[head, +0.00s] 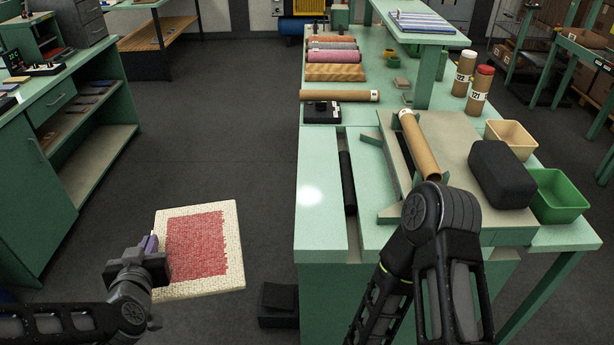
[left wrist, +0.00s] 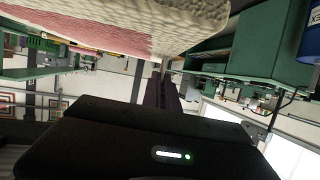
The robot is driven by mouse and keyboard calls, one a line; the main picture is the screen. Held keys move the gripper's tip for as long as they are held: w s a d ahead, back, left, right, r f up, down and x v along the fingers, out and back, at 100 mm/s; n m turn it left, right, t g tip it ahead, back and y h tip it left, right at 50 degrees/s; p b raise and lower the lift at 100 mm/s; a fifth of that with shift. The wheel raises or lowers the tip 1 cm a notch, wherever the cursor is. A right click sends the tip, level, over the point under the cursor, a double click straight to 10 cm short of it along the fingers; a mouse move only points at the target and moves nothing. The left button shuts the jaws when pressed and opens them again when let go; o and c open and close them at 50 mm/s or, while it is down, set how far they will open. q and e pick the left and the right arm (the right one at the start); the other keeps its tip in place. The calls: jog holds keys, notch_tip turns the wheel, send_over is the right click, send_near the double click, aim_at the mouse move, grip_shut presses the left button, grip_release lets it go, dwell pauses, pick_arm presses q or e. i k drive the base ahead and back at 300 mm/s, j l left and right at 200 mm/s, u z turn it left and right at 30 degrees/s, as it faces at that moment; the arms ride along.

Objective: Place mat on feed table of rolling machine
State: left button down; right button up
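The mat (head: 196,246) is a cream square slab with a red tufted rectangle. It is held out over the floor at the lower left, left of the green bench and apart from it. My left gripper (head: 152,246) is shut on the mat's left edge. The mat also fills the top of the left wrist view (left wrist: 150,22), with the fingers (left wrist: 164,88) at its edge. The rolling machine seems to be the bench part with a dark roller (head: 347,183) in a slot. A bare flat green surface (head: 318,205), possibly the feed table, lies left of it. My right gripper is out of view.
A cardboard tube (head: 418,145) lies on a raised board. A black block (head: 501,174), a tan bin (head: 511,138) and a green bin (head: 558,196) are at the right. Rolled mats (head: 333,57) lie farther back.

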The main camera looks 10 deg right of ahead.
aim_at(333, 175)
jog(key=z, duration=1.1)
jog(key=i+l, duration=0.65)
jog(key=i, duration=0.2)
